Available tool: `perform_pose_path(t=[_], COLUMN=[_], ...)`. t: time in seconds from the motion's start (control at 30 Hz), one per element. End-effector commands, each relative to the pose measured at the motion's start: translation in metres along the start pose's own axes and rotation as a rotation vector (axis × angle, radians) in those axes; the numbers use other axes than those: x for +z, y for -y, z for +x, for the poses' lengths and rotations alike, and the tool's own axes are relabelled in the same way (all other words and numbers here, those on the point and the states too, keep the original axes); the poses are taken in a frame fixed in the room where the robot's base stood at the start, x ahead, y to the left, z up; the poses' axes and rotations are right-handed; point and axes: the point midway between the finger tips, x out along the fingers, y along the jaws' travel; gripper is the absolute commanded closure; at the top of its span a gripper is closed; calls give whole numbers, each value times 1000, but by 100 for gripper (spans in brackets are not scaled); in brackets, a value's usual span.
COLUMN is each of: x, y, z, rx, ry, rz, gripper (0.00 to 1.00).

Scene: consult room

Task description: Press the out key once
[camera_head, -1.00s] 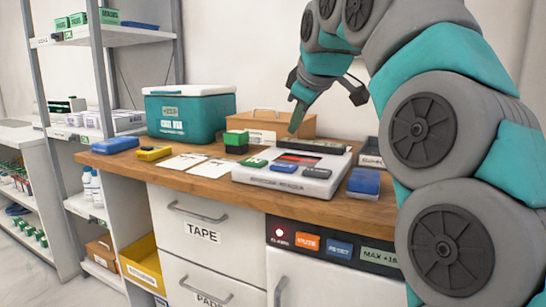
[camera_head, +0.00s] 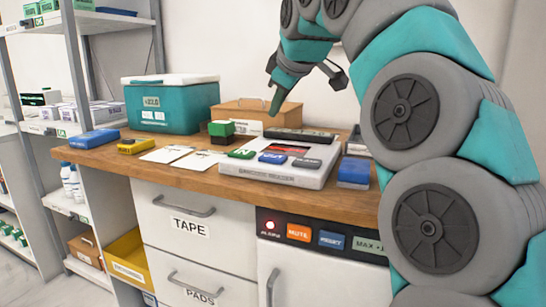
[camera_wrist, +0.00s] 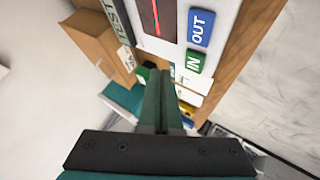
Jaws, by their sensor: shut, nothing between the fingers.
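The out key is a blue key labelled OUT (camera_wrist: 201,28) on a white recorder box; it also shows as the blue middle key in the head view (camera_head: 272,158). A green IN key (camera_wrist: 196,61) sits beside it. My gripper (camera_head: 272,112) is shut and empty, pointing down above the back part of the box (camera_head: 285,177). It is apart from the keys in the head view. In the wrist view the closed fingers (camera_wrist: 160,72) are left of the IN key, with the OUT key farther up the picture.
A grey key (camera_head: 307,163) is on the same box. A dark blue block (camera_head: 354,172) stands right of it, green and black blocks (camera_head: 221,132) left. A teal cooler (camera_head: 170,107) and wooden box (camera_head: 238,113) stand behind. Papers and small items lie on the counter's left.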

Motion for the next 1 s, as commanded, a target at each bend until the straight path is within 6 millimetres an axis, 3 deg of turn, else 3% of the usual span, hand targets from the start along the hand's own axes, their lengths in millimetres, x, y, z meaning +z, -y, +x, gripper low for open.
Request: perform_pose_path(t=[0.53, 1.0], x=[31, 37], y=[32, 37], z=[42, 50], rx=[-1, 2], ry=[1, -2], rz=[-3, -1], gripper=[100, 100])
